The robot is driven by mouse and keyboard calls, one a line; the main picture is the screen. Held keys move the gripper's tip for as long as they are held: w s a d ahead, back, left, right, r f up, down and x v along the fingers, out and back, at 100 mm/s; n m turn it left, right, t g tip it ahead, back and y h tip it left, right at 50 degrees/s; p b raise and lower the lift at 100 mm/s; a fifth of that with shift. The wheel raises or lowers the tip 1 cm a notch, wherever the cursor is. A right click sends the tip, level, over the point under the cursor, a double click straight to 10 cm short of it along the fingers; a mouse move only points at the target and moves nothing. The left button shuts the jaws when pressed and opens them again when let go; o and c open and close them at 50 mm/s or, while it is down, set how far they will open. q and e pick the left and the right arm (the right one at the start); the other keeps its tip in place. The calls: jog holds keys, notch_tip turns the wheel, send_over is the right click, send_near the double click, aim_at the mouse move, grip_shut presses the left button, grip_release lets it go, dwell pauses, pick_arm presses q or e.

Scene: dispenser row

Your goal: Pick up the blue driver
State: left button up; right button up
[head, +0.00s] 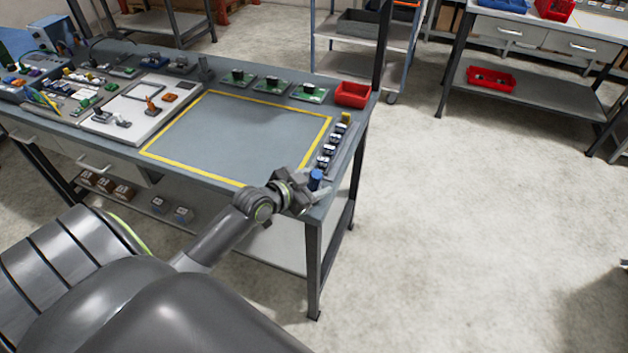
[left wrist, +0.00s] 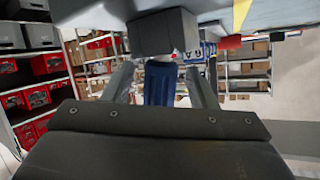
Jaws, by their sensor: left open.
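The blue driver (head: 316,180) shows as a blue handle at the near right corner of the grey workbench. In the left wrist view the blue handle (left wrist: 160,84) lies between the two fingers, against a dark block (left wrist: 164,33) that hides its far end. My left gripper (head: 306,186) is at the driver, with its jaws open. In the left wrist view a finger of the gripper (left wrist: 162,78) stands on each side of the handle, with a gap on both sides. My right gripper is not in view.
A row of small dark-and-white parts (head: 327,150) runs along the bench's right edge, just beyond the driver. A red bin (head: 352,94) stands at the far right corner. The yellow-outlined area (head: 240,135) is clear. Green boards (head: 272,84) line the back.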

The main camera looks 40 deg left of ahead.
pick_arm(q)
jog(key=c, duration=0.8)
jog(key=shift+c, duration=1.4)
jog(key=shift+r, duration=0.15)
jog(key=shift+r, duration=0.35)
notch_tip(320, 180, up, 8)
jog(key=shift+r, duration=0.1)
jog(key=shift+b, duration=0.45)
jog(key=shift+a+f+b, duration=0.1)
jog(key=shift+f+b, duration=0.2)
jog(key=shift+n+h, duration=0.6)
jog(key=f+b, duration=0.1)
jog(key=f, duration=0.1)
jog(key=f+b, duration=0.4)
jog(key=shift+a, duration=0.4)
jog(key=shift+a+f+b, duration=0.1)
jog(key=shift+f+b, duration=0.7)
